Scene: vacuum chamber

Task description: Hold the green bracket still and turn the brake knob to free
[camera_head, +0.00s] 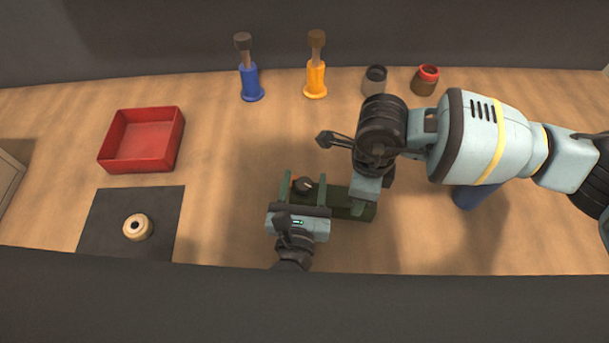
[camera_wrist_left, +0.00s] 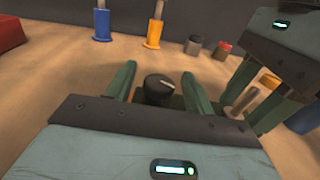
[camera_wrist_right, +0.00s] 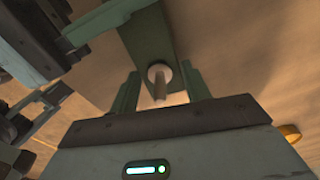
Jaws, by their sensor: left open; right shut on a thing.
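The green bracket (camera_head: 358,207) lies on the table at the front middle. The dark round brake knob (camera_head: 304,184) sits on its left part. A pale line shows on the knob's top in the left wrist view (camera_wrist_left: 158,88). My left gripper (camera_head: 299,205) is open, with one finger on each side of the knob; contact cannot be told. My right gripper (camera_head: 361,198) is shut at the bracket's right part. In the right wrist view its fingers stand around a pale post (camera_wrist_right: 159,80) on the bracket. The right fingertips are hidden in the head view.
A red tray (camera_head: 142,143) and a tan ring (camera_head: 138,227) on a dark mat (camera_head: 95,225) are at left. Blue (camera_head: 249,80) and yellow (camera_head: 316,78) handled tools stand at the back, beside a grey jar (camera_head: 375,80) and a red-topped jar (camera_head: 426,80).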

